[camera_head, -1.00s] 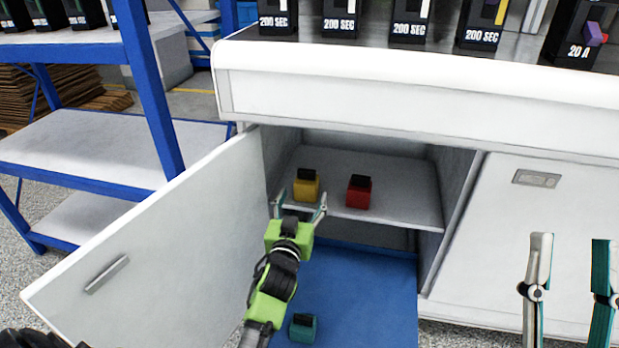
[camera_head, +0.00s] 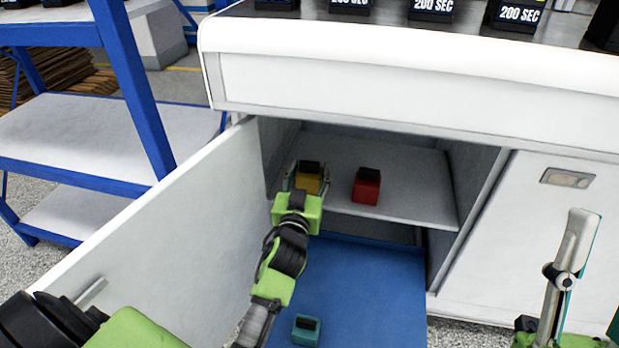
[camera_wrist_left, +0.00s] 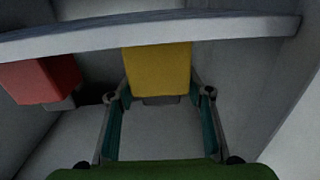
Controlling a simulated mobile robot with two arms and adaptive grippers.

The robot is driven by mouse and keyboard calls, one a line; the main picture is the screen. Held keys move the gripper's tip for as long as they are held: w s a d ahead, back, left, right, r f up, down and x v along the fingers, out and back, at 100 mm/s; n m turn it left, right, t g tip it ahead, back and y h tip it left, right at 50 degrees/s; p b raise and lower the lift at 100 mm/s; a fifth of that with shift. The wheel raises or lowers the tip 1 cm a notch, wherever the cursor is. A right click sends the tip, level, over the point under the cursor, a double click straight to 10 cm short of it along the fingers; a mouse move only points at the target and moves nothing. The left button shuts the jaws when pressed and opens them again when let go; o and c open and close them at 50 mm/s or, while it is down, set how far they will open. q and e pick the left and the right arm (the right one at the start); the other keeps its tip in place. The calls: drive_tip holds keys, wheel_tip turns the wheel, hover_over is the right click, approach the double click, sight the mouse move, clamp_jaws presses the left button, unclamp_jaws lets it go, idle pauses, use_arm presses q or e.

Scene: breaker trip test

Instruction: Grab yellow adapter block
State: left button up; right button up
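The yellow adapter block (camera_head: 309,180), with a black top part, stands on the shelf inside the open cabinet. My left gripper (camera_head: 308,184) is at the shelf's front, its fingers on either side of the block. In the left wrist view, the yellow block (camera_wrist_left: 158,68) lies between the two fingertips (camera_wrist_left: 160,95), with narrow gaps visible on both sides, so the gripper looks open. The block's lower front is partly hidden by the gripper in the head view.
A red block (camera_head: 366,186) stands right of the yellow one; it also shows in the left wrist view (camera_wrist_left: 40,80). The open door (camera_head: 190,240) flanks my left arm. The white countertop (camera_head: 400,75) overhangs the shelf.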

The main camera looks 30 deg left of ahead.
use_arm(q)
clamp_jaws()
drive_tip(key=shift+w+r, duration=0.1)
drive_tip(key=shift+r, duration=0.1)
